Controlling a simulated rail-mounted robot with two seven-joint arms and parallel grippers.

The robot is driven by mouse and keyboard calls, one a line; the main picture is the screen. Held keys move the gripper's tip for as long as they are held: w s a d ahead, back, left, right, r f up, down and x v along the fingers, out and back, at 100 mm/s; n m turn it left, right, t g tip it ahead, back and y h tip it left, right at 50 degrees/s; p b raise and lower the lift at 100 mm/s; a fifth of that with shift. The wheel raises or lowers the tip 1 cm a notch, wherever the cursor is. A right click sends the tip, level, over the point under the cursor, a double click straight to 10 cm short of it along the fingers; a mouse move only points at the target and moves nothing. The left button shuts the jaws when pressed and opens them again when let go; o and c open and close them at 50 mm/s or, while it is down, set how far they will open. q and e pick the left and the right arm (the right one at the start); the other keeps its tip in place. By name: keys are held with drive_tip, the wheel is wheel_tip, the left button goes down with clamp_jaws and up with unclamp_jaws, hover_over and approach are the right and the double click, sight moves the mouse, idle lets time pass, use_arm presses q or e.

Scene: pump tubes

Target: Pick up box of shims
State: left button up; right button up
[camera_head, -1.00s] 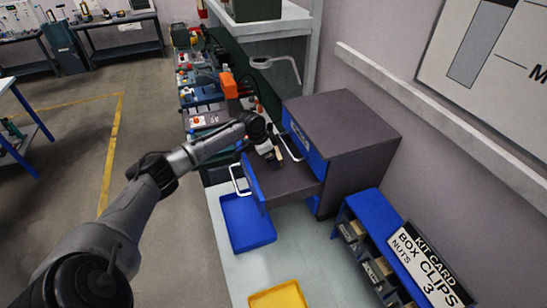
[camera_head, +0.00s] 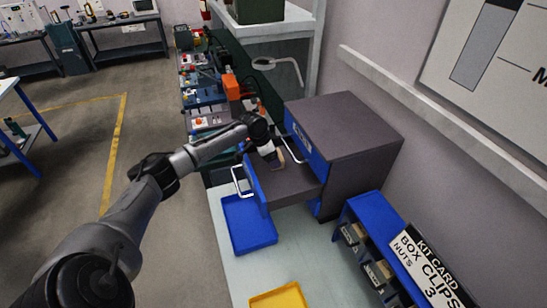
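My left arm comes in from the left and reaches over an open drawer (camera_head: 290,189) of a dark cabinet (camera_head: 347,135) with a blue front. My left gripper (camera_head: 277,163) is at the drawer's far left part, pointing down into it. A small tan thing shows at its fingertips; it is too small to tell if it is a box of shims or whether the fingers are shut on it. No box of shims can be made out clearly. My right gripper is not in view.
A blue tray (camera_head: 248,224) and a yellow tray (camera_head: 279,299) sit on the pale bench (camera_head: 300,254). A blue bin rack (camera_head: 372,214) with small boxes stands at right. A shelf and a row of machines lie behind the drawer.

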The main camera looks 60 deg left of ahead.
use_arm(q)
drive_tip(key=shift+s+a+r, duration=0.15)
drive_tip(key=shift+s+r, duration=0.2)
wheel_tip(320, 180, up, 10)
drive_tip(key=s+b, duration=0.1)
drive_tip(key=s, duration=0.1)
drive_tip(key=s+a+b, duration=0.1)
drive_tip(key=s, duration=0.2)
drive_tip(key=s+b, duration=0.2)
drive_tip(key=s, duration=0.1)
drive_tip(key=shift+a+r, duration=0.25)
drive_tip(key=shift+a, duration=0.1)
